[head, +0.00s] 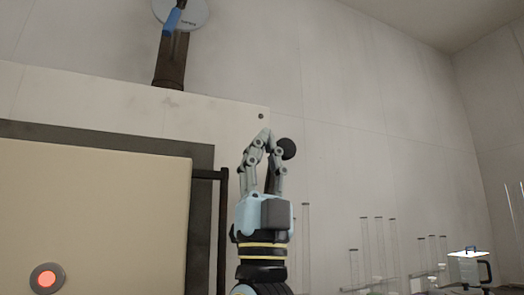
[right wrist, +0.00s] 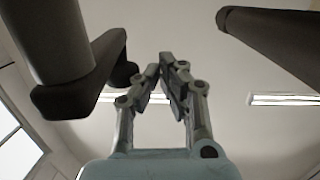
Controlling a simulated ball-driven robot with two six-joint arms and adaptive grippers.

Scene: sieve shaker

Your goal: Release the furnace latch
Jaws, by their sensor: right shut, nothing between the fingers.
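The furnace (head: 235,105) fills the left of the head view, with its cream door (head: 100,190) closed-looking inside a dark grey frame. A black upright bar handle (head: 222,230) stands at the door's right edge. A black round knob (head: 287,148), probably the latch's, shows right behind my right gripper (head: 265,133), and the rest of that part is mostly hidden. The gripper points up, its fingers shut and empty. In the right wrist view the fingertips (right wrist: 168,65) meet between dark bars at left and right; I cannot tell whether anything touches. My left gripper is out of view.
A dark pipe with a blue lever (head: 172,22) rises above the furnace. Clear tubes (head: 379,245) and a lidded jug (head: 466,268) stand at the lower right. The wall above them is bare.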

